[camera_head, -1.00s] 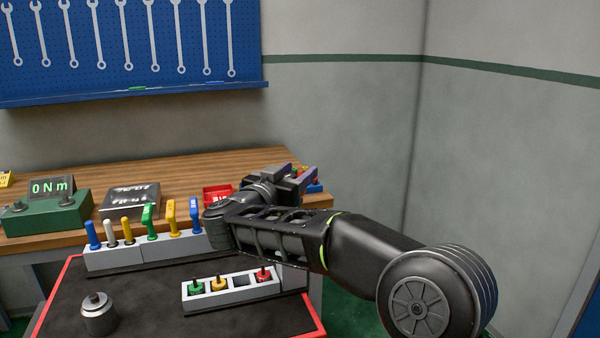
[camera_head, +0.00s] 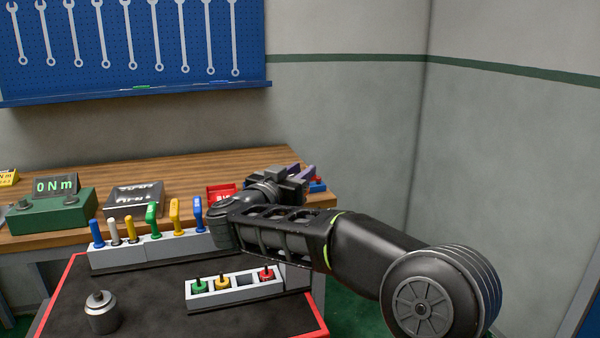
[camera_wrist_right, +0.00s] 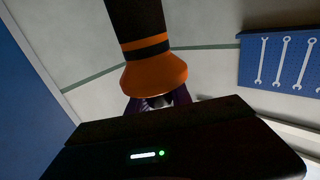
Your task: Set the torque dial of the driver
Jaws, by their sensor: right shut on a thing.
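My right gripper (camera_head: 302,172) is over the right end of the wooden bench; its arm comes in from the right. In the right wrist view its purple fingers (camera_wrist_right: 158,101) are shut on a part at the orange flared end of a black-and-orange body (camera_wrist_right: 150,72), which looks like the driver. The fingertips and the exact grip are mostly hidden behind this orange end and the dark gripper housing. In the head view I cannot make out the driver, and no dial marks are readable. My left gripper is not in view.
A green tester (camera_head: 62,211) with a 0 Nm display (camera_head: 55,186), a dark sign box (camera_head: 134,198) and a red tray (camera_head: 220,192) stand on the bench (camera_head: 110,165). In front are a rack of coloured tools (camera_head: 160,249), a bit holder (camera_head: 235,290) and a metal cylinder (camera_head: 101,313).

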